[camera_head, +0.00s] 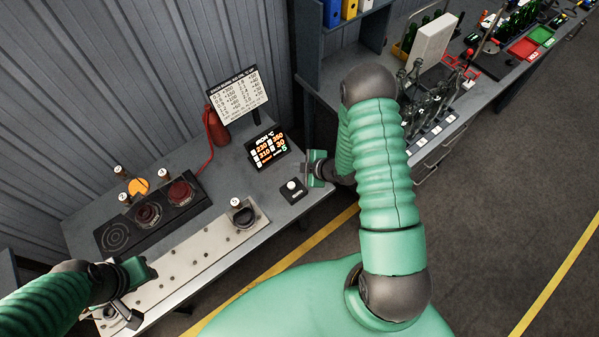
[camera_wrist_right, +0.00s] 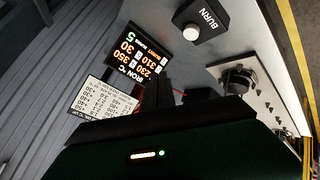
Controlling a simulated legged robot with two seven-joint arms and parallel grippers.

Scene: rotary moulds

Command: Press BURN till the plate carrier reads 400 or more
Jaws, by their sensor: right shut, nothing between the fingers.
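The BURN button (camera_head: 292,187) is a white round knob on a small black box at the right end of the bench. It also shows, with its label, at the top of the right wrist view (camera_wrist_right: 192,31). The IRON °C display (camera_head: 267,147) stands behind it, with several numbers: 230, 350, 30, one that looks like 310 and a 5 at the bottom. I cannot tell which reading is the plate carrier's. My right gripper (camera_head: 310,169) is shut and empty, just right of and behind the button, apart from it. My left gripper (camera_head: 137,287) is over the bench's front left; its jaws are unclear.
A white chart (camera_head: 238,95) stands behind the display, near a red bottle (camera_head: 215,127) with a red cord. A black hob (camera_head: 152,217) with dark red round pieces and a pale panel (camera_head: 190,258) fill the left. A black round holder (camera_head: 243,215) is left of the button.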

